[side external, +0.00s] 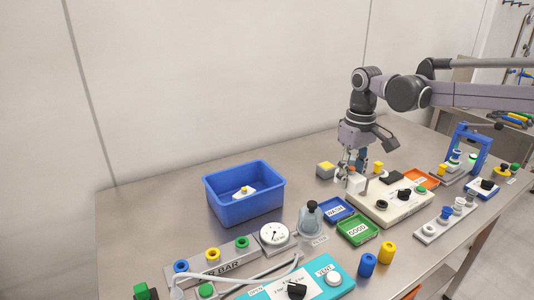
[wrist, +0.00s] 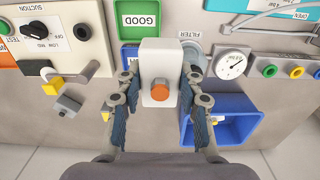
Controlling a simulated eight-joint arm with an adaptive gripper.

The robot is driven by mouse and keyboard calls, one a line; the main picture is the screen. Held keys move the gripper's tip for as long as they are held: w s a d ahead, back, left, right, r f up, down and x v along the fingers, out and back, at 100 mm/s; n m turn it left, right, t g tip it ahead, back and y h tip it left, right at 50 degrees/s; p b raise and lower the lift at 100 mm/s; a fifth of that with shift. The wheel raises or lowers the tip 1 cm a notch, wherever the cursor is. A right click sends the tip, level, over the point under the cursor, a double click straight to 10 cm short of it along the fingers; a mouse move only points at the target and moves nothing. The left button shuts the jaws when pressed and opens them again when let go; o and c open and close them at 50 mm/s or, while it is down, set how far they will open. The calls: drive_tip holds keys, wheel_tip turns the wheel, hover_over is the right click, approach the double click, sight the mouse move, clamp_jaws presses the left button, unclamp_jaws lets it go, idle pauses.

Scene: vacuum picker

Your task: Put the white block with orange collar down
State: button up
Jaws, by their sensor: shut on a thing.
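The white block with orange collar (wrist: 160,55) is between the fingers of my gripper (wrist: 158,82) in the wrist view, with its orange round part facing the camera. My gripper is shut on its sides. In the side view my gripper (side external: 351,168) points down behind the left end of the cream suction box, with the white block (side external: 355,183) at its fingertips. The box and fingers partly hide it there, and I cannot tell how high it is above the table.
A blue bin (side external: 229,210) holding a white piece with a yellow top stands left. The blue WASH tray (side external: 335,209) and green GOOD tray (side external: 357,230) lie in front of the gripper. The suction box (side external: 390,208), orange tray (side external: 420,178) and grey block with yellow top (side external: 325,170) are close by.

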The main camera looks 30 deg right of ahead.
drive_tip(key=w+d, duration=0.3)
drive_tip(key=w, duration=1.2)
hover_over(312, 198)
wheel_tip(312, 198, down, 5)
wheel_tip(312, 198, down, 10)
drive_tip(key=shift+d+f, duration=0.1)
drive_tip(key=shift+f, duration=0.05)
drive_tip(key=shift+f, duration=0.1)
drive_tip(key=o, duration=1.2)
